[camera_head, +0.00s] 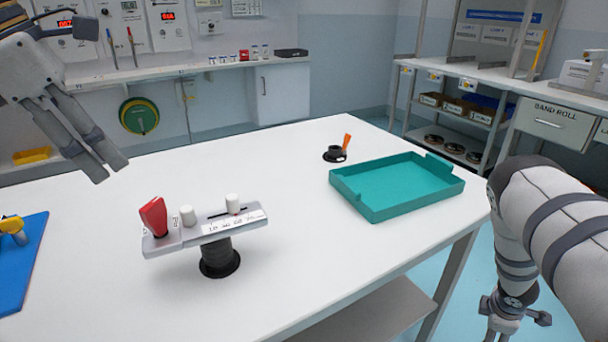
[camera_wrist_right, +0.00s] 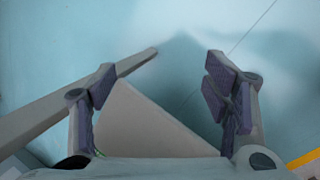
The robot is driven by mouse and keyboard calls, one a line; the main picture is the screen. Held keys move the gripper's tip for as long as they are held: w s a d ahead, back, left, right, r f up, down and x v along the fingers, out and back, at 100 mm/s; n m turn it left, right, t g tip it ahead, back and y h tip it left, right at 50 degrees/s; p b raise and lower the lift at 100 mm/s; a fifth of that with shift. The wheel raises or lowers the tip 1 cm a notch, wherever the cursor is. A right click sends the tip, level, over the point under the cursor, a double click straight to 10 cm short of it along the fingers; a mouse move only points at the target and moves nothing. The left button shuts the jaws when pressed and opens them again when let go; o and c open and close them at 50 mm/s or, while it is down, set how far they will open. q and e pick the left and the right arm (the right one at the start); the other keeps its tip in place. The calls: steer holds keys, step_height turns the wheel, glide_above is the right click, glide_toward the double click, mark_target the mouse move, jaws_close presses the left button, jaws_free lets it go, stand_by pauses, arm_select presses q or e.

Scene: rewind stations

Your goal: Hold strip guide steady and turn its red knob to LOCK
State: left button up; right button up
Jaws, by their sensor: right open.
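The strip guide (camera_head: 190,238) is a light grey bar with a printed scale, on a black round post (camera_head: 219,257) on the white table. Its red knob (camera_head: 154,217) stands at the bar's left end, with two white rollers to the right. Any LOCK marking is too small to read. My left gripper (camera_head: 108,172) hangs in the air at upper left, apart from the guide; its fingers look close together, but the gap is unclear. My right gripper (camera_head: 502,336) is low beyond the table's right edge, partly cut off. The right wrist view shows it open and empty (camera_wrist_right: 158,88).
A teal tray (camera_head: 353,200) sits at the table's right. Behind it is a black round piece (camera_head: 334,154) with an orange part. A blue mat (camera_head: 28,262) with a yellow-topped item (camera_head: 13,226) lies at left. The table around the guide is clear.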

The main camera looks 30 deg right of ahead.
steer(key=s+d+r+n+h, duration=0.2)
steer(key=d+r+n+h, duration=0.15)
steer(key=d+r, duration=1.05)
steer(key=s+d+r+n+h, duration=0.4)
steer(key=d+r, duration=0.6)
steer(key=d, duration=0.7)
steer(key=w+r+m+h, duration=0.2)
steer(key=w+r+h, duration=0.2)
steer(key=w+r, duration=0.45)
steer(key=w+a+r+m+y, duration=0.3)
steer(key=w+a+m+y, duration=0.1)
steer(key=w+a, duration=1.45)
steer(key=w+a+r+n+t+y, duration=0.1)
steer(key=w+a+y, duration=0.1)
steer(key=w+a, duration=0.35)
steer(key=w+a+y, duration=0.1)
steer(key=w+a, duration=0.1)
steer(key=a, duration=0.7)
steer(key=w+a+r+n+t+y, duration=0.1)
steer(key=w+a+y, duration=0.1)
steer(key=w+a, duration=0.35)
step_height(320, 180, up, 8)
steer(key=f+n+g+y, duration=0.1)
steer(key=n+g+y, duration=0.2)
steer(key=n+y, duration=0.35)
glide_above(235, 216)
steer(key=shift+n, duration=0.4)
step_height(235, 216, down, 11)
steer(key=shift+r, duration=0.15)
steer(key=shift+f, duration=0.35)
